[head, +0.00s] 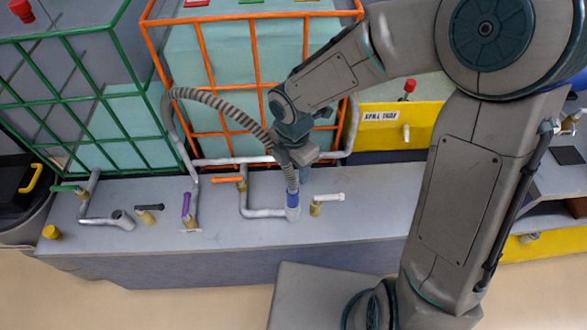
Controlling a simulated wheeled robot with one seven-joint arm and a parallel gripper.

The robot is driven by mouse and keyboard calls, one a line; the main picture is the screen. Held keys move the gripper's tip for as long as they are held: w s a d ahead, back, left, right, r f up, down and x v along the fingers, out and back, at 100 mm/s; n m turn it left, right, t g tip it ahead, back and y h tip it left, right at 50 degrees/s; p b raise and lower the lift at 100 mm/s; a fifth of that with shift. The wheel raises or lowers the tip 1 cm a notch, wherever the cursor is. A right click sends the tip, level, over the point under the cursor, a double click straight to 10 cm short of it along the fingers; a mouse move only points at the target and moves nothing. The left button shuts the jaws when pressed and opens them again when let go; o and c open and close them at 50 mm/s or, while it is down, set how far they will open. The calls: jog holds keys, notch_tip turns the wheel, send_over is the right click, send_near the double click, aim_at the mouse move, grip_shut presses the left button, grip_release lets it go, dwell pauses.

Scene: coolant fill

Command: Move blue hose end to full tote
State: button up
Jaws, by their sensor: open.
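The ribbed grey hose (225,108) arches from a pipe at the left of the orange-framed tote and comes down to a blue hose end (292,198). The blue end stands upright at the mouth of a grey pipe (262,212) with an orange valve handle (227,180). My gripper (297,176) is open and points down at the hose just above the blue end; its fingers are partly hidden. The orange-framed tote (205,65) looks pale teal nearly to its top. The green-framed tote (140,125) looks teal only in its lower part, grey above.
A grey bench (160,245) runs along the front. On it stand an open pipe mouth (122,219) at left, a green handle (66,188), a black handle (150,207), a purple handle (186,205) and a white handle (330,197). A yellow unit (425,120) is at right.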

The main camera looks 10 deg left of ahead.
aim_at(293, 190)
jog(key=shift+w+r+p, duration=0.1)
jog(key=shift+r+p, duration=0.05)
jog(key=shift+p, duration=0.45)
grip_shut()
jog(key=f+n+p, duration=0.1)
jog(key=n+p, duration=0.1)
jog(key=p, duration=1)
jog(key=shift+a+f+n, duration=0.1)
jog(key=shift+f+n, duration=0.1)
jog(key=shift+n, duration=0.1)
jog(key=shift+s+f, duration=0.2)
jog(key=shift+f, duration=0.3)
notch_tip(293, 190, down, 6)
jog(key=b, duration=0.5)
jog(key=shift+r, duration=0.2)
